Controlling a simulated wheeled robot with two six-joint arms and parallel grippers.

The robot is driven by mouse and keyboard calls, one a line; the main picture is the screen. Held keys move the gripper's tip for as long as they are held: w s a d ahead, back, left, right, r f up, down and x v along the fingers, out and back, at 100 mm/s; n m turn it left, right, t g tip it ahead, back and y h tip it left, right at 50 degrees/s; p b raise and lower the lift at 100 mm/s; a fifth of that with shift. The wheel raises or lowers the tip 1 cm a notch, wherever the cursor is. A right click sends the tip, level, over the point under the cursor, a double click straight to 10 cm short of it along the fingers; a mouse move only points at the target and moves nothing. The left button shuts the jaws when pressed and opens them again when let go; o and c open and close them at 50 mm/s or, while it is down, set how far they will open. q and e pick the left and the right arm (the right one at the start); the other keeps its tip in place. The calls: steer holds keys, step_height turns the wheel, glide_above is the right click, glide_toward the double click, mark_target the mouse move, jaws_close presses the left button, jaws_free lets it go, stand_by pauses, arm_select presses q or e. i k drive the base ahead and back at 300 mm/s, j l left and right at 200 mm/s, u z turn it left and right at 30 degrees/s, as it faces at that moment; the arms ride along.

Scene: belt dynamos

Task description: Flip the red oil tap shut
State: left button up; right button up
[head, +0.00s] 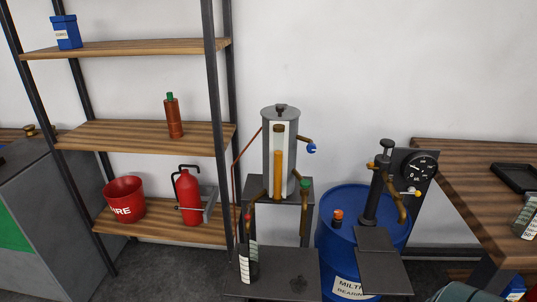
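A grey cylinder tank (267,155) with an amber sight column stands on a dark stand in the middle of the head view. A brown spout runs down from its lower left, and a small red tap (248,217) shows near the spout's end. The lever is too small to tell whether it is open or shut. A dark bottle with a white label (245,264) stands below it on a low dark table (285,278). A green tap (304,184) and a blue tap (311,148) sit on the tank's right side.
A blue drum (342,232) with a pump (377,185) and a gauge (420,166) stands to the right. A wooden bench (470,180) is at far right. Shelves at left hold a red bucket (125,199) and a fire extinguisher (189,196).

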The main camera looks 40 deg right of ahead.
mark_target(247, 216)
steer(key=z, duration=1.25)
